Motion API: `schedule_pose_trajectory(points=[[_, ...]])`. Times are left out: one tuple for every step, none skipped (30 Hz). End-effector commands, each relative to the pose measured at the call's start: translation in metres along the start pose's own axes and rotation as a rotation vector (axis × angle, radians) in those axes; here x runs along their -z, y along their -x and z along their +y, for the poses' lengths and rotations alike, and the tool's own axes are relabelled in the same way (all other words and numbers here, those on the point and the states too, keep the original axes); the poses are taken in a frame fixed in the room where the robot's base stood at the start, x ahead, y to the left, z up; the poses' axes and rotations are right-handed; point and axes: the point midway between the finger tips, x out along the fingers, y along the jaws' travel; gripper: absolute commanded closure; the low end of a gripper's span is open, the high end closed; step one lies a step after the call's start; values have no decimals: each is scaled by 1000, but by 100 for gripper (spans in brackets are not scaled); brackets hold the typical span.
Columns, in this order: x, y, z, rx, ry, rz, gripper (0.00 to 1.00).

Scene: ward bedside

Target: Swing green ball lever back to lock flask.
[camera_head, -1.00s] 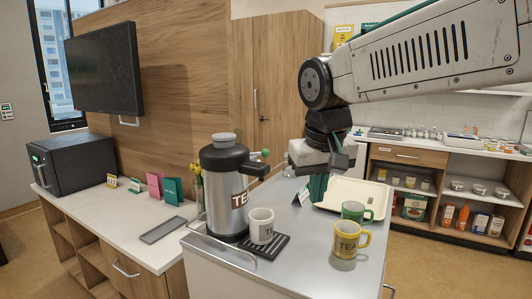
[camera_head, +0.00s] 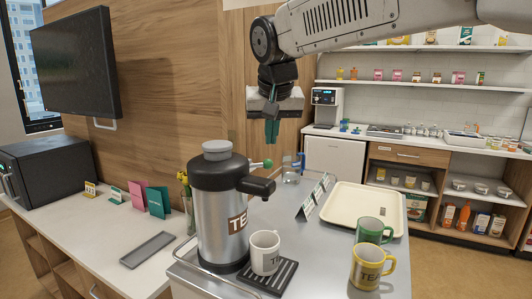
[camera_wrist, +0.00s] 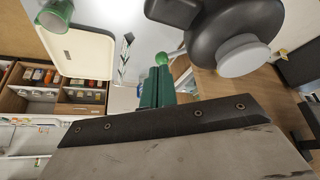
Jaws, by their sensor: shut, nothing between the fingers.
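The tea flask (camera_head: 220,215) stands upright on the grey trolley top, silver with a black lid, a grey top knob and a black spout. The green ball lever (camera_head: 267,163) sticks out to the right from the lid on a short pale rod. My gripper (camera_head: 271,132) is above the lever ball and apart from it in the head view, pointing down with its green fingers together and empty. In the wrist view, the green ball (camera_wrist: 161,59) shows just beyond the fingertips, beside the black flask lid (camera_wrist: 205,35). Whether the fingers touch the ball cannot be told there.
A white mug (camera_head: 265,252) stands on a black drip mat (camera_head: 283,278) under the spout. A green mug (camera_head: 368,232) and a yellow mug (camera_head: 366,268) are at the right. A cream tray (camera_head: 345,205), folded cards (camera_head: 307,206) and a clear glass (camera_head: 291,171) stand behind.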

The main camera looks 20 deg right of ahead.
Motion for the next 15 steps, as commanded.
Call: schedule_pose_trajectory(points=[[0, -4, 1, -1, -1, -1, 100], [0, -8, 2, -2, -2, -2, 100], [0, -13, 3, -3, -4, -3, 100], [0, -18, 4, -4, -6, -3, 100], [0, -23, 5, -4, -7, -3, 100], [0, -30, 6, -6, -8, -4, 100], [1, -36, 7, -6, -9, -4, 100], [1, -42, 7, -6, -9, -4, 100], [0, -50, 8, -6, -9, -5, 100], [0, -55, 8, -6, -9, -4, 100], [0, -61, 8, -6, -9, -5, 100], [1, -68, 8, -6, -9, -4, 100], [1, -72, 8, -6, -9, -4, 100], [0, -77, 8, -6, -9, -4, 100], [1, -82, 7, -5, -9, -3, 100]])
